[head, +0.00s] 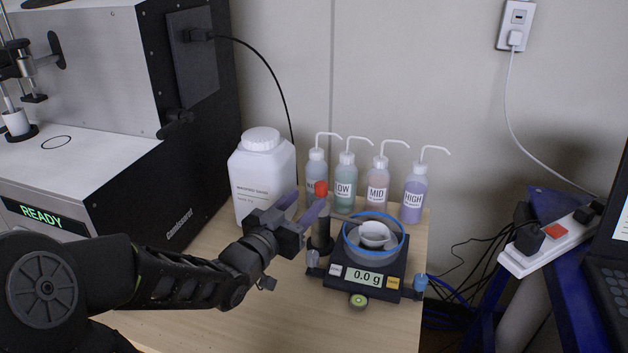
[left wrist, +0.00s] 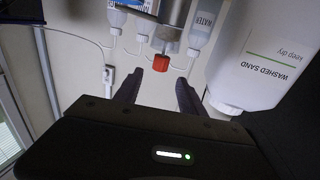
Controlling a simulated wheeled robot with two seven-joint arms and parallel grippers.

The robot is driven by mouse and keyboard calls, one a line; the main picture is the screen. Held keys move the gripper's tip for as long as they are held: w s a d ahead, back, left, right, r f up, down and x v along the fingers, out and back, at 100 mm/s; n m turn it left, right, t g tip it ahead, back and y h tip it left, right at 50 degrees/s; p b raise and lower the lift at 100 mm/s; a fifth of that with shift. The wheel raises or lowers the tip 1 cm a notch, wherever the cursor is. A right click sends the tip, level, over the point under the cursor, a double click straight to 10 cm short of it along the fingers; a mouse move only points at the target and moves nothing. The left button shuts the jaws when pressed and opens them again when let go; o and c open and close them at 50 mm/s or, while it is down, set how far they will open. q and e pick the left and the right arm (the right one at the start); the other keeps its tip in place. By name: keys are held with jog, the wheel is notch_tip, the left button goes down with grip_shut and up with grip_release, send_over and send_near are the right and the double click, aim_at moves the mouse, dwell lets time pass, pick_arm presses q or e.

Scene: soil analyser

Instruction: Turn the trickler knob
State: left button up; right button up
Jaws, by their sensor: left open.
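The red trickler knob (head: 321,188) sits at the top of a small trickler with a dark base (head: 321,238), beside the balance (head: 364,281). The balance reads 0.0 g and carries a clear round shield with a blue rim around a white weighing dish (head: 375,236). My left gripper (head: 300,208) is open and empty, just left of the trickler. In the left wrist view the red knob (left wrist: 161,63) shows between and beyond the two dark fingertips of the left gripper (left wrist: 158,88), apparently without contact. My right gripper is not in view.
A white washed-sand jar (head: 262,172) stands behind my left gripper. Several wash bottles (head: 377,187) with bent spouts line the wall. A large analyser marked READY (head: 42,217) stands at left. A power strip (head: 548,240) and laptop are at right. The table front is clear.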

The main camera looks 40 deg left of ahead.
aim_at(318, 189)
pick_arm(q)
jog(key=shift+w+a, duration=0.25)
jog(key=shift+w, duration=1.7)
jog(key=shift+w+a, duration=0.2)
jog(key=shift+w, duration=1.75)
grip_shut()
